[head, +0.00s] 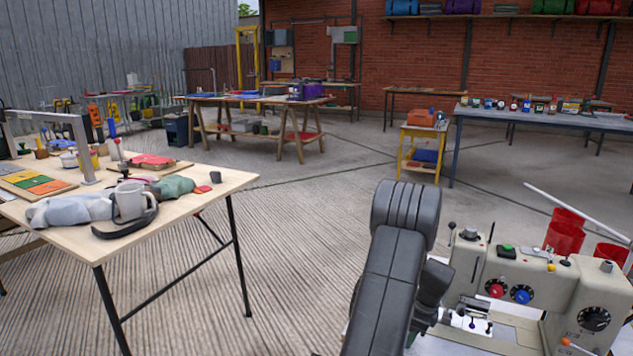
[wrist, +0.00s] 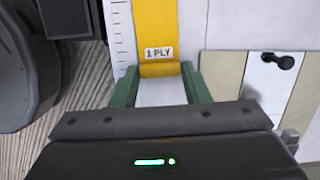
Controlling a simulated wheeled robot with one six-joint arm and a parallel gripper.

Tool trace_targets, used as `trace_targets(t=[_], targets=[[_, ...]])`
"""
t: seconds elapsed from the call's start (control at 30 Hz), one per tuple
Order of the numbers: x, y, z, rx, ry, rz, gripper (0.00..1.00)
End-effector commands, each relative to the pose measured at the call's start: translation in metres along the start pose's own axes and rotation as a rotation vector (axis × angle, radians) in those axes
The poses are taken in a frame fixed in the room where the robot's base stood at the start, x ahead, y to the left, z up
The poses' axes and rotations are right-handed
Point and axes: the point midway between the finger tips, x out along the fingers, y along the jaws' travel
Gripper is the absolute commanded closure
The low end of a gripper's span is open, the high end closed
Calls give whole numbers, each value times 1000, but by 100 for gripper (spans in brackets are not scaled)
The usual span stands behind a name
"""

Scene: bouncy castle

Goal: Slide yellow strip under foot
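The yellow strip (wrist: 157,30) lies flat on a pale surface in the wrist view, with a "1 PLY" label near its close end. That end looks curled or raised. My gripper (wrist: 159,70) is open, its green fingers on either side of the strip's near end. The gaps to the strip's edges are very small, and I cannot tell whether the fingers touch it. In the head view a beige sewing machine (head: 525,272) stands at lower right, beside my dark arm. I cannot make out its foot clearly. The strip and gripper are hidden there.
A ruler scale (wrist: 122,35) runs left of the strip. A black knob (wrist: 272,61) on a metal plate is to its right. Red cups (head: 565,232) stand behind the machine. A wooden table (head: 195,190) with a mug and cloths is at left; open floor lies between.

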Motion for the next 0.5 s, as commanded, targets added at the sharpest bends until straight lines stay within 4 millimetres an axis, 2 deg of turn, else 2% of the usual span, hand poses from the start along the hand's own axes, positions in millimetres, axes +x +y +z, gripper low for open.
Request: trace_targets(t=[0.03,0.07,0.5], targets=[[0,0,0,0,0,0,68],[0,0,0,0,0,0,73],[0,0,0,0,0,0,74]])
